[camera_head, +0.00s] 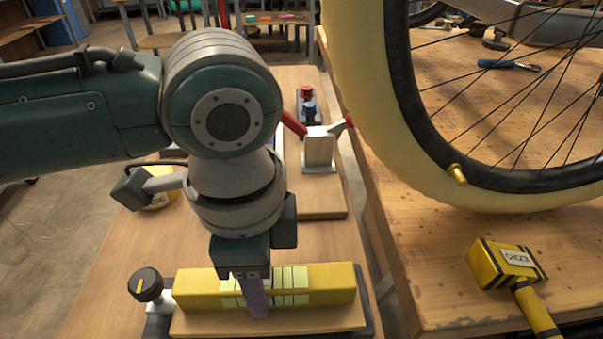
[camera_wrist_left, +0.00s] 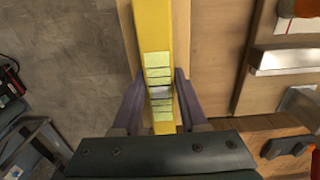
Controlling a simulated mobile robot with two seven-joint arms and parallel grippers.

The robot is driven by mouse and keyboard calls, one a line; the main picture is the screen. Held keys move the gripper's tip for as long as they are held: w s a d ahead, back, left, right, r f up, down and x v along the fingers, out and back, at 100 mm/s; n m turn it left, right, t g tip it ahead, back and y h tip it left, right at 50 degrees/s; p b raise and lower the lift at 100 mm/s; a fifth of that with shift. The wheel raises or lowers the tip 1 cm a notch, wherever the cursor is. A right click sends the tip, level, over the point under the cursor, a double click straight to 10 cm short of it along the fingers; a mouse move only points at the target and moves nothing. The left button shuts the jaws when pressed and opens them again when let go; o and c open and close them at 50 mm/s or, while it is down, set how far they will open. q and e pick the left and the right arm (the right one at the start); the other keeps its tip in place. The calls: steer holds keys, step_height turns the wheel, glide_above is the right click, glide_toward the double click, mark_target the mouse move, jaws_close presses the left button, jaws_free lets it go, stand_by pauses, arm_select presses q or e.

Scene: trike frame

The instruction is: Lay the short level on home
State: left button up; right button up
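The short level appears as a yellow bar (camera_head: 335,284) with pale green panels, at the bottom centre of the head view. It lies over a wooden strip (camera_head: 330,318) on a dark base; I cannot tell whether it rests on it. No mark naming home is readable. My left gripper (camera_head: 254,302) points down at the bar's middle. In the wrist view its fingers (camera_wrist_left: 160,90) stand on both sides of the bar (camera_wrist_left: 155,30), very close. Whether they press on it is unclear. My right gripper is not in view.
A black knob (camera_head: 146,285) stands at the bar's left end. Behind is a wooden board with a metal block (camera_head: 319,150) and red-tipped arms. To the right, a workbench holds a yellow mallet (camera_head: 505,265) and a large wheel (camera_head: 470,195). My left arm hides part of the table.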

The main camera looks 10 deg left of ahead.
arm_select(q)
jaws_close()
steer(key=shift+r, duration=0.1)
stand_by(0.4)
